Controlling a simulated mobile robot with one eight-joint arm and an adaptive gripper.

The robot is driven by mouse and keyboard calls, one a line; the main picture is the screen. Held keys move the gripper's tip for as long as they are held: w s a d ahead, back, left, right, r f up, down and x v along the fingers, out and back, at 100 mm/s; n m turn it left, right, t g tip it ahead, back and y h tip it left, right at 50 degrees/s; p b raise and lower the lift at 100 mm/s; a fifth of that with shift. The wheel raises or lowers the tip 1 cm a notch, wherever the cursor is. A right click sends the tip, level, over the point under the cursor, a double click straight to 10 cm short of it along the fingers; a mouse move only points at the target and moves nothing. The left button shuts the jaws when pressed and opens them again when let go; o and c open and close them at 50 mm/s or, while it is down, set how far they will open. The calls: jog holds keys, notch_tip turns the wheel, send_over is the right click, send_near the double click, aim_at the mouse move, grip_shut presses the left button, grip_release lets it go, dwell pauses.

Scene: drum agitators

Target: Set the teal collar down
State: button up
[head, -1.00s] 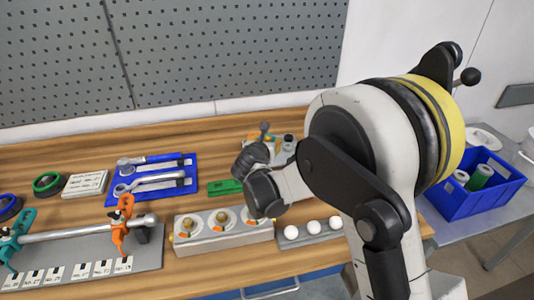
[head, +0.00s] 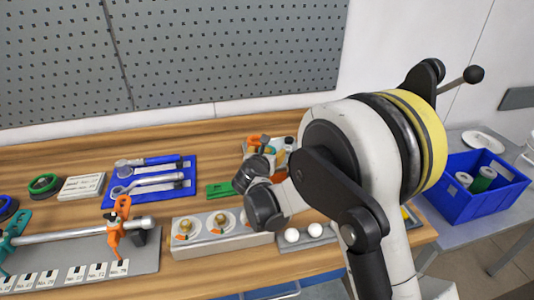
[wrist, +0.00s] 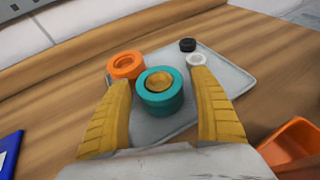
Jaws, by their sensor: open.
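The teal collar (wrist: 160,95) is a thick ring around a brass-coloured centre. In the wrist view it is on the grey tray (wrist: 235,75), between the spread yellow fingers of my gripper (wrist: 161,78). Both fingers look apart from it, so my gripper is open. An orange collar (wrist: 126,65) stands just behind it to the left. In the head view my wrist largely hides the teal collar, and the fingertips are hard to make out.
A small white ring (wrist: 196,60) and a black piece (wrist: 187,45) are at the tray's far side. An orange bin (wrist: 297,140) is close on the right. A grey block (head: 205,250) with brass knobs, white balls (head: 291,235) and a blue tool mat (head: 190,165) are nearby.

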jog(key=shift+s+r, duration=0.1)
jog(key=shift+r, duration=0.2)
jog(key=p+v, duration=0.3)
jog(key=v, duration=0.8)
jog(key=shift+s+p, duration=0.35)
jog(key=shift+s, duration=0.05)
jog(key=shift+a, duration=0.1)
jog(key=shift+r, duration=0.1)
